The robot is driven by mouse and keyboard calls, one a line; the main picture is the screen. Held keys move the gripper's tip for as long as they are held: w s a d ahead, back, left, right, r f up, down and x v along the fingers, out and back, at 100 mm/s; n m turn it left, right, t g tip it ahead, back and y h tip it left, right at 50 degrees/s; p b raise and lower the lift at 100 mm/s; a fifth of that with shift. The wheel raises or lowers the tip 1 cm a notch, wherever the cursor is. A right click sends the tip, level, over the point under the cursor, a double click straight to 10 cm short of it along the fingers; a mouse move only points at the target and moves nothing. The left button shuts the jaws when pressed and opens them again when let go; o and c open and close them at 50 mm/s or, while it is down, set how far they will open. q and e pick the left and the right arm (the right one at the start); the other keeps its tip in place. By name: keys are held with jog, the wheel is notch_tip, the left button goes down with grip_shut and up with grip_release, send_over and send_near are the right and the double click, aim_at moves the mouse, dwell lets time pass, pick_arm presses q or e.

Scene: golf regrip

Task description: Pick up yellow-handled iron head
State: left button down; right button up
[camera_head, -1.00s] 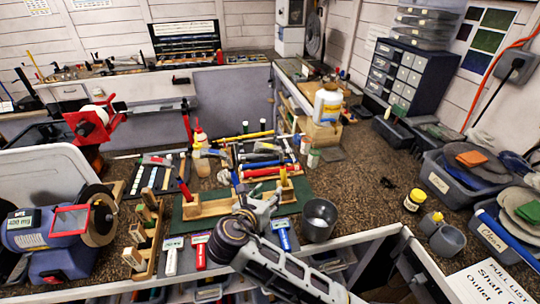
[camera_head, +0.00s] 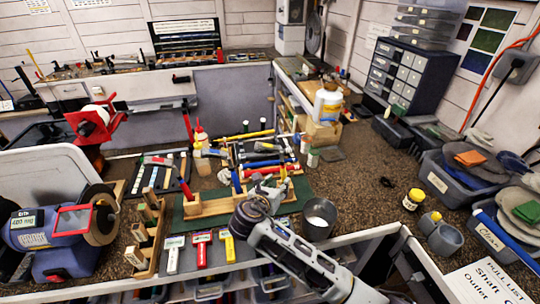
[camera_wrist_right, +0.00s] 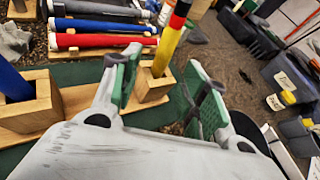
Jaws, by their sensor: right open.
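A yellow handle with a red and black top (camera_wrist_right: 172,40) stands upright in a wooden block (camera_wrist_right: 152,84) in the right wrist view. In the head view its yellow part (camera_head: 284,173) rises beyond my right gripper (camera_head: 272,186). My right gripper (camera_wrist_right: 163,85) is open, with a green-padded finger to each side of the handle in the wrist view. I cannot tell whether it touches the handle. No iron head shows clearly on this handle. Another yellow piece (camera_head: 228,247) lies at the bench's front edge. My left gripper is not in view.
A blue handle (camera_head: 236,181) and a red one (camera_head: 186,189) stand in the same wooden rack. A metal cup (camera_head: 319,218) stands close right of my gripper. Red and blue grips (camera_wrist_right: 95,40) lie behind the rack.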

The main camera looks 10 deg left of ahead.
aim_at(283, 179)
jog(key=shift+p+x, duration=0.6)
jog(key=shift+x, duration=2)
jog(key=shift+d, duration=0.15)
grip_shut()
